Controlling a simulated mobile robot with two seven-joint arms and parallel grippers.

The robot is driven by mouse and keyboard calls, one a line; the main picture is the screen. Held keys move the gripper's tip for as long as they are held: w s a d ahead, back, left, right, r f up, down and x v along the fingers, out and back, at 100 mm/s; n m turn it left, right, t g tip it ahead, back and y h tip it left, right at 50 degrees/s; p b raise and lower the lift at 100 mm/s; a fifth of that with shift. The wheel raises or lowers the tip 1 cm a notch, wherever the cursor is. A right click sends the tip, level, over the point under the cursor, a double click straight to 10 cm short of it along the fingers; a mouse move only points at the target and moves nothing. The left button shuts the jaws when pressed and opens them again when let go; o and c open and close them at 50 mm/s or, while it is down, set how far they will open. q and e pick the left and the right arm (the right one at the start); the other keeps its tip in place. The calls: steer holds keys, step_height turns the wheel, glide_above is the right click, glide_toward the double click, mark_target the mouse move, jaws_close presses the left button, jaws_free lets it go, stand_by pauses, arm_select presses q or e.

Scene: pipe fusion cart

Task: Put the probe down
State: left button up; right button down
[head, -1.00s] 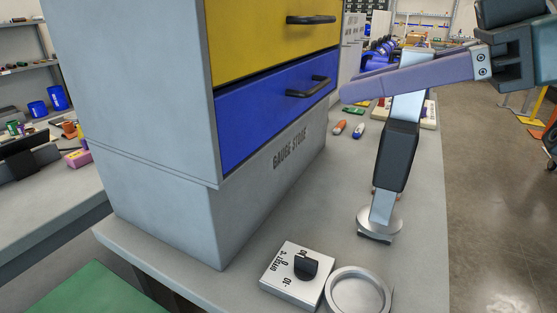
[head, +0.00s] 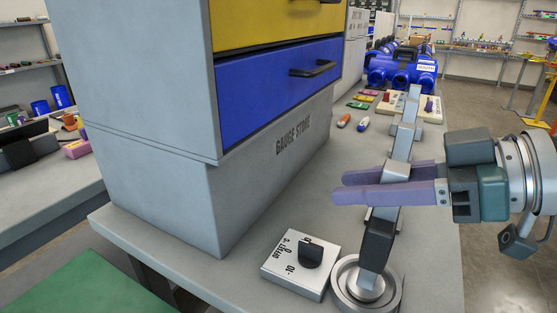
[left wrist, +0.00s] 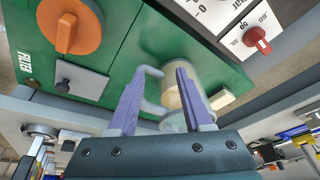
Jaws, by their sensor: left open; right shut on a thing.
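My left gripper (left wrist: 158,95) shows only in the left wrist view, open, in front of a green panel. A cream cylinder and pale handle show between its fingers; contact is unclear.
A dial box (head: 291,272) with a black knob stands just left of the dish. The gauge store cabinet (head: 270,160) fills the bench's left side. Markers (head: 343,121) and a pale board (head: 430,112) lie farther back. The green panel (left wrist: 110,40) carries an orange knob (left wrist: 70,28).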

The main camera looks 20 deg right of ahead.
steer(key=shift+f, duration=0.15)
steer(key=c, duration=0.6)
jaws_free()
